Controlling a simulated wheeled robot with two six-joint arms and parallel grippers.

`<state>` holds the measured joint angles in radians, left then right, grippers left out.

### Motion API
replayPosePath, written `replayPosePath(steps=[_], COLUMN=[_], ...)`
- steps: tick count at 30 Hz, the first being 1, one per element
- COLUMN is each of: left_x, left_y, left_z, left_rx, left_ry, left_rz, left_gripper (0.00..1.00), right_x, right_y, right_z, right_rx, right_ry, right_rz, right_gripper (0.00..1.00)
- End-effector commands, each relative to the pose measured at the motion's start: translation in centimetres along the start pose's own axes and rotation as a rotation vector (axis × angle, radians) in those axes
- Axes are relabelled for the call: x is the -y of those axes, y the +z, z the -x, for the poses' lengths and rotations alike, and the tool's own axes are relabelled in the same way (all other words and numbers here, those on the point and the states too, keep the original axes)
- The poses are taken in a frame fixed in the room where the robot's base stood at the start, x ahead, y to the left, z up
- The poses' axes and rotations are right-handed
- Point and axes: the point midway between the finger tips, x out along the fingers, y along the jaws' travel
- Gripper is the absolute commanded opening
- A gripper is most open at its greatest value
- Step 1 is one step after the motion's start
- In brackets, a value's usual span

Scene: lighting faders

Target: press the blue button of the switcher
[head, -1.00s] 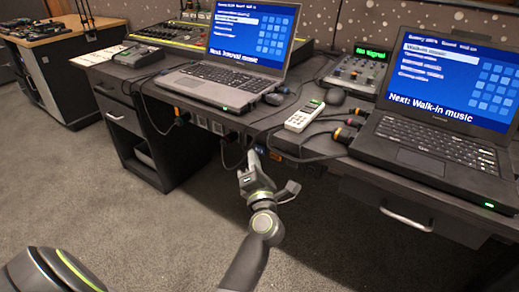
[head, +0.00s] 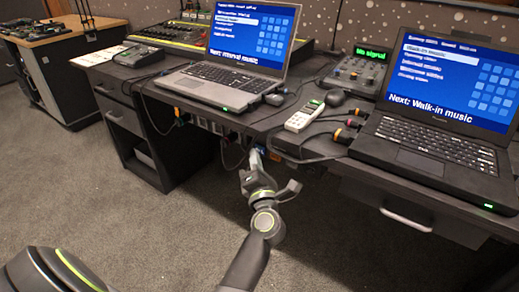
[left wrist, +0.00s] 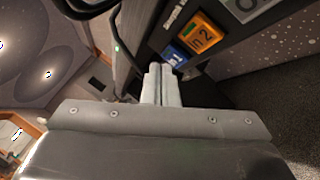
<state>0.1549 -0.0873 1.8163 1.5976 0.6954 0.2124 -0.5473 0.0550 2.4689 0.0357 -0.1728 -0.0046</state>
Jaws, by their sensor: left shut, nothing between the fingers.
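The switcher's blue button (left wrist: 175,55) sits under the desk's front edge, beside an orange button (left wrist: 201,35) marked "in 2". In the head view only a small bit of blue (head: 262,149) shows by my fingertips. My left gripper (head: 256,157) is shut and empty, pointing at the desk front. In the left wrist view its fingertips (left wrist: 161,72) are right at the blue button and cover part of it. I cannot tell whether they touch it. My right gripper is not in view.
Above, the desk holds a grey laptop (head: 228,76), a black laptop (head: 437,128), a white handheld device (head: 304,116) and a "No signal" unit (head: 358,73). Cables (head: 323,157) hang along the desk front near my gripper. The carpet (head: 180,225) in front is clear.

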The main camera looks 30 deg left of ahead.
Motion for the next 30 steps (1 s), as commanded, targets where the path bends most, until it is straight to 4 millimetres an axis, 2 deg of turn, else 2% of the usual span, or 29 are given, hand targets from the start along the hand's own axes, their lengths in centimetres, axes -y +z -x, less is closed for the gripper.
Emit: replayPosePath(steps=[30], left_x=[0.43], left_y=[0.48], left_z=[-0.65], left_rx=[0.0], left_ry=[0.001], left_rz=[0.0], left_gripper=[0.0], right_x=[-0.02], right_y=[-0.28], right_z=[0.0], right_rx=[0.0], right_ry=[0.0], right_rz=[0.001], right_gripper=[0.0])
